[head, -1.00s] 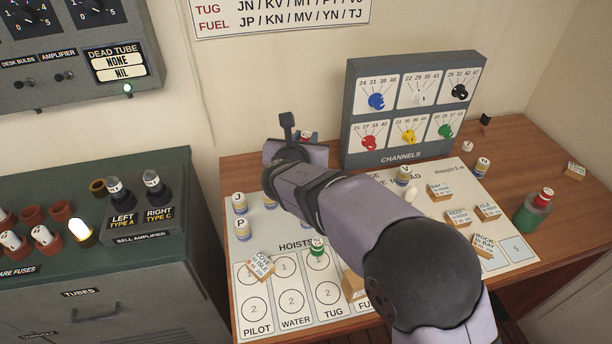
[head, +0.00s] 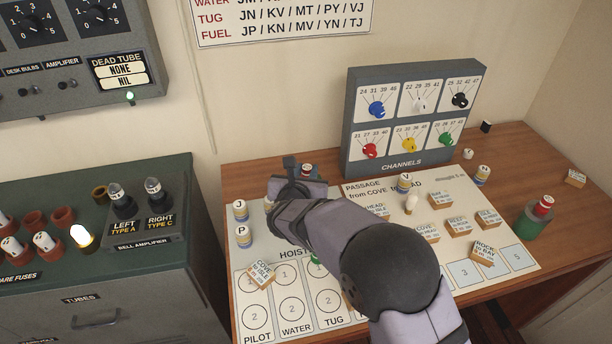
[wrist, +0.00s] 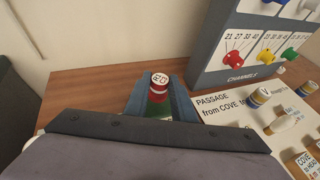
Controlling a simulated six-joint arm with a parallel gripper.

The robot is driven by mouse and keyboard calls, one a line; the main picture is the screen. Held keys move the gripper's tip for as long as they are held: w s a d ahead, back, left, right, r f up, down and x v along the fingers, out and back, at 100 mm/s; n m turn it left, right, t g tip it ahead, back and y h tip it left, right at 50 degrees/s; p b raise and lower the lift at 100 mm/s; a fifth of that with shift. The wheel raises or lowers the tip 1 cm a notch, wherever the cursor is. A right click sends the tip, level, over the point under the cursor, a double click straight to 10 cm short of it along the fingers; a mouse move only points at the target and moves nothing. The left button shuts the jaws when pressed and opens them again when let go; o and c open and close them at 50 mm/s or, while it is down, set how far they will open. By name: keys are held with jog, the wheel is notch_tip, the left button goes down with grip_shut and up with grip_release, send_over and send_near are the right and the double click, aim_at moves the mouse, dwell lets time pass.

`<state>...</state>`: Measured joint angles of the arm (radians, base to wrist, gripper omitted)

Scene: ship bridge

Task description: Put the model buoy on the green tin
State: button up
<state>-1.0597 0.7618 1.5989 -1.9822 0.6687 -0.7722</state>
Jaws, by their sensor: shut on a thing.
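My gripper (wrist: 159,92) is shut on a small red piece (wrist: 158,86) with a white, lettered top, which I take to be the model buoy. It sits upright between the two blue-grey fingers. Something dark green shows just below it; I cannot tell what. In the head view the red piece (head: 307,170) shows only partly behind my gripper (head: 300,172), left of the channels panel. The green tin (head: 528,224) stands at the right of the desk, well away from my gripper.
The channels panel (head: 405,163) stands at the back of the desk, close right of my gripper. Lettered round pieces (head: 240,210) and wooden blocks (head: 486,252) lie about the white chart (head: 375,190). Bare wood (head: 530,160) shows at the back right.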

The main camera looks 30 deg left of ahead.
jog(key=shift+f, duration=1)
jog(key=shift+f, duration=0.15)
jog(key=o, duration=1)
jog(key=shift+r, duration=0.2)
jog(key=b+v, duration=0.2)
jog(key=v, duration=1)
jog(key=shift+r+b, duration=0.1)
jog(key=shift+b, duration=0.2)
